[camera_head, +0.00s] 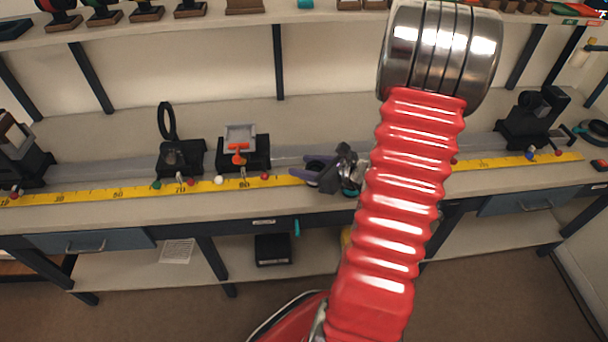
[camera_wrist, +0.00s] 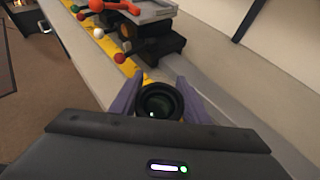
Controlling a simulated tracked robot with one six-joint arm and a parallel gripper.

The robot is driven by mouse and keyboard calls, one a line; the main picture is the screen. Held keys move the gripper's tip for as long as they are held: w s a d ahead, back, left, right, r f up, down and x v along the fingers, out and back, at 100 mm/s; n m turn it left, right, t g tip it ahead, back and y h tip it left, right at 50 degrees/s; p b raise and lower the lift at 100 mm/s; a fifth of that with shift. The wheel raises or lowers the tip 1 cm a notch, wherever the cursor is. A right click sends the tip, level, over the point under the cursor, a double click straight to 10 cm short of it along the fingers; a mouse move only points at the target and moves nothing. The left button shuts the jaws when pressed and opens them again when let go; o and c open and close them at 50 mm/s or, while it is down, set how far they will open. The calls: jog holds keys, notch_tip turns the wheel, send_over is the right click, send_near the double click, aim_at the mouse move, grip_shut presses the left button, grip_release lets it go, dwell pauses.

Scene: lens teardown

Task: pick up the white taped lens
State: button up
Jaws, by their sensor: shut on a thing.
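My gripper (camera_head: 313,170) is over the bench at the middle of the head view, by the optical rail. In the wrist view its two purple fingers (camera_wrist: 157,92) stand on either side of a round, dark-rimmed lens (camera_wrist: 161,101) and are shut on it. The lens faces the wrist camera, and no white tape shows on the part in sight. In the head view the lens is too small and hidden to make out, and my red arm covers the bench just to the right of the gripper.
The grey rail (camera_head: 80,172) runs along the bench behind a yellow ruler (camera_head: 120,190). A carrier with a grey plate and orange knob (camera_head: 240,146) stands left of my gripper. Further left is a black ring holder (camera_head: 167,121). A dark mount (camera_head: 532,118) stands far right.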

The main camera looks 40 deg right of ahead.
jog(key=shift+r, duration=1.9)
